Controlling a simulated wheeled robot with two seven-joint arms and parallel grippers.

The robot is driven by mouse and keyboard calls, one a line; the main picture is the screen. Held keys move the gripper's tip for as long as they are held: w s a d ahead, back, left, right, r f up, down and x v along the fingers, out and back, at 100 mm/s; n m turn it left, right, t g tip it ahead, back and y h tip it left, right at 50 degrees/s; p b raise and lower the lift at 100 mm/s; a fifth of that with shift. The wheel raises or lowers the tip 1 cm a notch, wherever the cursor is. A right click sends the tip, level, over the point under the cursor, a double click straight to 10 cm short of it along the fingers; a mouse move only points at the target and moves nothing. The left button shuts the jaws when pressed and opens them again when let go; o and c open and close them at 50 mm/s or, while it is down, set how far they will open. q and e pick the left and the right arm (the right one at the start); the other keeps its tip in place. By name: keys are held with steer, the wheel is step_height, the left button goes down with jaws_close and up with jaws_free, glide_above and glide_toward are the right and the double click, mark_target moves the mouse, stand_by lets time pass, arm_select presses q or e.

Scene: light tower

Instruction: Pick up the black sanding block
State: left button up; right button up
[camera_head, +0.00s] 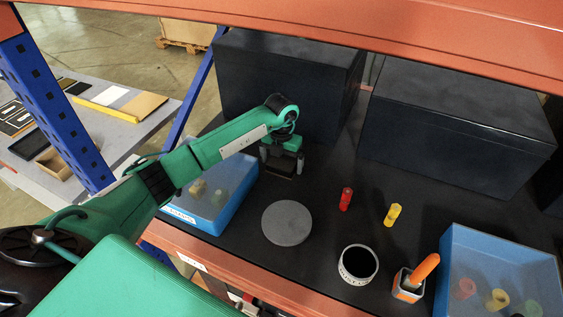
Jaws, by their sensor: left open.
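My left gripper (281,163) reaches in from the left on a green arm and points down over the dark shelf, behind the grey disc. Its two fingers are apart. A dark block with a thin brownish edge, which looks like the black sanding block (279,169), shows between and just below the fingertips. The gripper hides part of it. I cannot tell whether the fingers touch it. My right gripper is not in view.
A round grey disc (287,222) lies in front of the gripper. Blue bins stand left (212,205) and right (500,270). Red (346,199) and yellow (392,214) pieces, a cup (358,264) and an orange-handled tool (416,276) stand right. Large black boxes (290,85) stand behind; an orange beam (380,35) crosses above.

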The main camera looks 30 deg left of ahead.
mark_target(282, 162)
arm_select(q)
steer(key=shift+f, duration=0.6)
steer(key=c, duration=0.9)
steer(key=shift+r, duration=0.1)
steer(key=shift+w+r, duration=0.1)
steer(key=shift+r, duration=0.3)
step_height(282, 162, up, 19)
steer(key=b, duration=0.5)
